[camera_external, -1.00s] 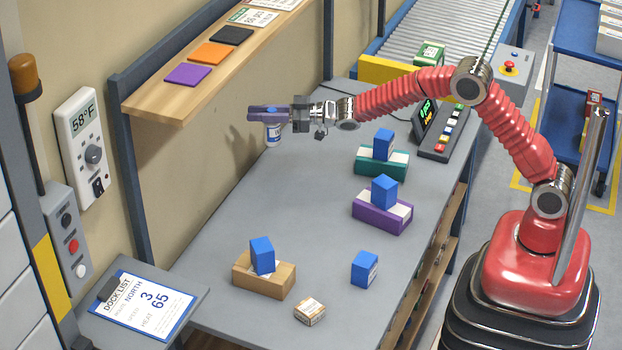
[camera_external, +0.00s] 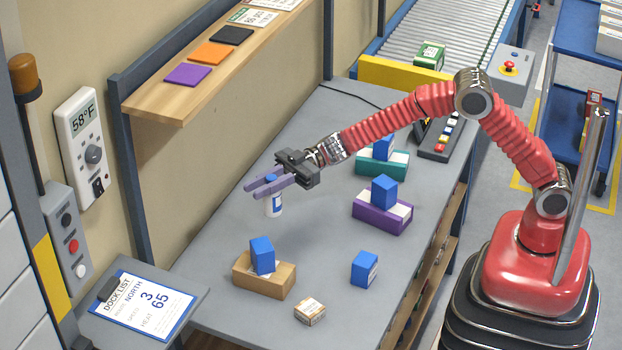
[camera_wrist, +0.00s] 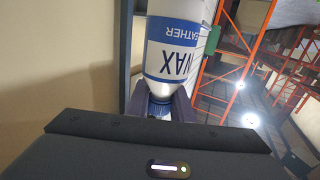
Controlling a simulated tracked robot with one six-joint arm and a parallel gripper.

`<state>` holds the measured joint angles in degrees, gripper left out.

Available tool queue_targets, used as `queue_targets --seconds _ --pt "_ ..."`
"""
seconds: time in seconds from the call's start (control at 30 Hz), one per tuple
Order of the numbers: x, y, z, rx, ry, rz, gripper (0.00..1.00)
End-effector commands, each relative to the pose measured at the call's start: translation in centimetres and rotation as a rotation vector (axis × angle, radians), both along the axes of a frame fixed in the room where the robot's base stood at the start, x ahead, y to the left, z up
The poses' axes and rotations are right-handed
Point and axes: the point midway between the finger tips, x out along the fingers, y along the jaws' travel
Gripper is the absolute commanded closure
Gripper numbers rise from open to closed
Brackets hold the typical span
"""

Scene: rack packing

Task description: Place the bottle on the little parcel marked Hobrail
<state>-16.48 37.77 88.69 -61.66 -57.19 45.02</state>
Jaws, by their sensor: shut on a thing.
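The bottle (camera_external: 274,207) is white with a blue label and a blue cap, and hangs upright below my gripper (camera_external: 265,186). The purple fingers are shut on it near its cap, above the table. In the wrist view the bottle (camera_wrist: 182,45) shows large between the fingers, its label reading "WAX" and "EATHER" upside down. A little cardboard parcel (camera_external: 310,311) lies on the table's near part, with nothing on it. Its label is too small to read. My gripper is above and to the left of it, well apart.
Purple (camera_external: 382,217) and teal (camera_external: 372,166) boxes with blue blocks stand farther back. A wooden shelf (camera_external: 160,105) overhangs at left.

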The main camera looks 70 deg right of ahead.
Motion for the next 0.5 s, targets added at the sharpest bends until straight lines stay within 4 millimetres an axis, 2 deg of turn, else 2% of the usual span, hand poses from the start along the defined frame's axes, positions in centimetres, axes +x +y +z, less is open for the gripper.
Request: queue_targets --seconds 0.03,0.2,0.33,0.5 --pt "-1.4 1.6 0.0 0.001 0.001 0.044 1.0" --pt "-6.2 6.0 -0.3 0.0 0.001 0.194 1.0" --pt "-10.0 8.9 -0.5 0.001 0.0 0.305 1.0" --pt "-14.1 11.4 -0.9 0.001 0.0 0.422 1.0"
